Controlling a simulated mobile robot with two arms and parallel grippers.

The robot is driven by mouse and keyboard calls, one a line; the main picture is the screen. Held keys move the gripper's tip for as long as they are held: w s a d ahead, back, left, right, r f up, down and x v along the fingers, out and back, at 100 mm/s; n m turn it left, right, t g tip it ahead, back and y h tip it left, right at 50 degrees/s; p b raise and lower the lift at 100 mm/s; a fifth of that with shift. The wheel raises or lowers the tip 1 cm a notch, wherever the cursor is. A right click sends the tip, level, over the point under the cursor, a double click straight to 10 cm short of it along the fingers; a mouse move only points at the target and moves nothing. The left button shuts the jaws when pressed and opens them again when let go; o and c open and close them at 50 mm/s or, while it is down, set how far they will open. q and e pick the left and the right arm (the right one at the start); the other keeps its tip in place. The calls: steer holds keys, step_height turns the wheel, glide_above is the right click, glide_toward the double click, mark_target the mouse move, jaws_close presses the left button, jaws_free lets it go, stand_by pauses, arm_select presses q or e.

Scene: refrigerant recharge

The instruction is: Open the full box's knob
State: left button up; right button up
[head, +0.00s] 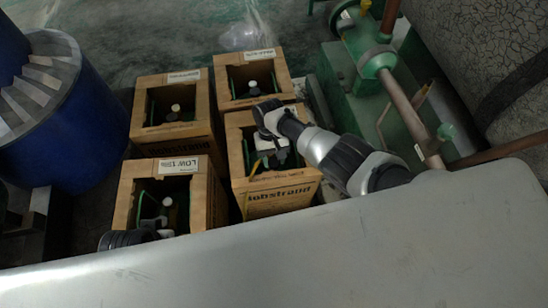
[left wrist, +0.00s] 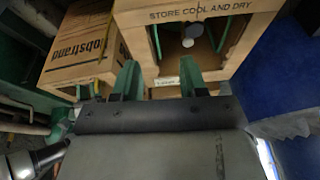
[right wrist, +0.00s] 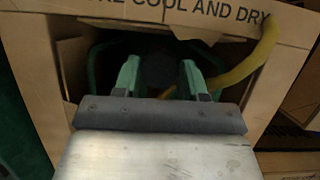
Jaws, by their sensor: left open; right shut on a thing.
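The front right wooden box (head: 275,190) holds a green cylinder, with a yellow hose (right wrist: 250,62) in the right wrist view. My right gripper (head: 273,157) reaches into this box from above. In the right wrist view (right wrist: 159,70) its green fingers are shut on a dark round knob (right wrist: 158,66), partly in shadow. My left gripper (left wrist: 160,70) is open and empty, at the front left box (head: 208,205), whose label begins "LOW". A pale knob (left wrist: 187,42) shows inside that box, beyond the fingers. I cannot read the front right box's label.
Two more open boxes stand behind, the back left box (head: 170,138) and the back right box (head: 253,62), each with a pale-topped cylinder. A blue drum (head: 75,130) is at the left, green pipework (head: 378,62) at the right. The boxes stand close together.

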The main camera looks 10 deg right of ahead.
steer(key=n, duration=0.2)
steer(key=n+h, duration=0.1)
steer(key=shift+a+n+h, duration=0.15)
steer(key=shift+n+h, duration=0.15)
steer(key=shift+n, duration=0.1)
steer(key=shift+a+n+h, duration=0.1)
steer(key=shift+n+h, duration=0.2)
steer(key=shift+n, duration=0.7)
steer(key=n, duration=0.2)
steer(key=n+t+h+p, duration=0.1)
steer(key=n, duration=0.1)
steer(key=shift+s+r+t, duration=0.1)
steer(key=shift+s+t, duration=0.05)
steer(key=shift+t, duration=0.15)
arm_select(q)
step_height(320, 180, down, 8)
steer(key=p, duration=0.1)
steer(key=shift+w+g, duration=0.25)
steer(key=shift+g, duration=0.05)
arm_select(e)
steer(key=shift+a+n+t+h, duration=0.1)
steer(key=shift+n+t+h, duration=0.35)
steer(key=shift+n, duration=1.05)
arm_select(q)
steer(key=shift+d, duration=0.15)
arm_select(e)
steer(key=o, duration=0.6)
steer(key=shift+o, duration=0.2)
